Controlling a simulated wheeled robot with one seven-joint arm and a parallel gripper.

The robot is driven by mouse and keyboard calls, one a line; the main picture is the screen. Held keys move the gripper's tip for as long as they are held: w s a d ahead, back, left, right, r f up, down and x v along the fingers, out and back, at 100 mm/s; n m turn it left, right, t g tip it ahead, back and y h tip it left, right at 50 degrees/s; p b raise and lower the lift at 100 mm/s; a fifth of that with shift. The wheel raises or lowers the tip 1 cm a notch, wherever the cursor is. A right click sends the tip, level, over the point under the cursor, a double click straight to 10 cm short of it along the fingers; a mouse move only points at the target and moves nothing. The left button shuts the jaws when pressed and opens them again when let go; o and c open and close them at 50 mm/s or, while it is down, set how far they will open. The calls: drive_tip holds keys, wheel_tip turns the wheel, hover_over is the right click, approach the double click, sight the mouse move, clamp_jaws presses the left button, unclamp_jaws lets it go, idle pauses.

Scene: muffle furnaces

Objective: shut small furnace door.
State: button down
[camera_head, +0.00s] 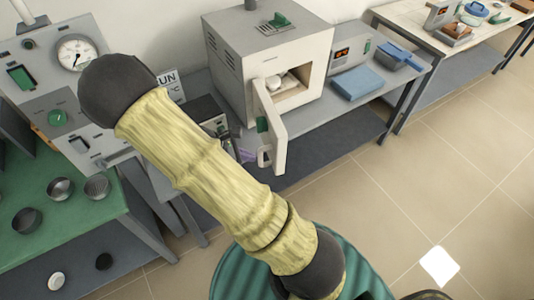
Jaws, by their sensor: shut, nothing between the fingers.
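The small furnace (236,68) is a light grey box on the grey table, with its chamber opening facing the lower right. Its door (279,131) stands wide open, swung out from the left side of the opening towards the camera. Pale round ware (283,82) sits inside the chamber. My yellow-sleeved arm crosses the middle of the view, left of the door. I cannot make out my gripper; the arm hides the area behind it.
A green bench (85,215) with metal bowls and a gauge panel (75,53) stand at left. Tiled floor is clear at right.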

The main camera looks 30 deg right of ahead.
sight(276, 158)
drive_tip(key=shift+s+d+f+p, duration=0.25)
drive_tip(key=shift+d+f, duration=0.1)
drive_tip(key=shift+d, duration=0.65)
drive_tip(key=shift+s+d+f+p, duration=0.2)
drive_tip(key=shift+d+f, duration=0.2)
drive_tip(key=shift+d, duration=0.65)
drive_tip(key=shift+s+d+f+p, duration=0.25)
drive_tip(key=shift+d+f, duration=0.1)
drive_tip(key=shift+d, duration=0.65)
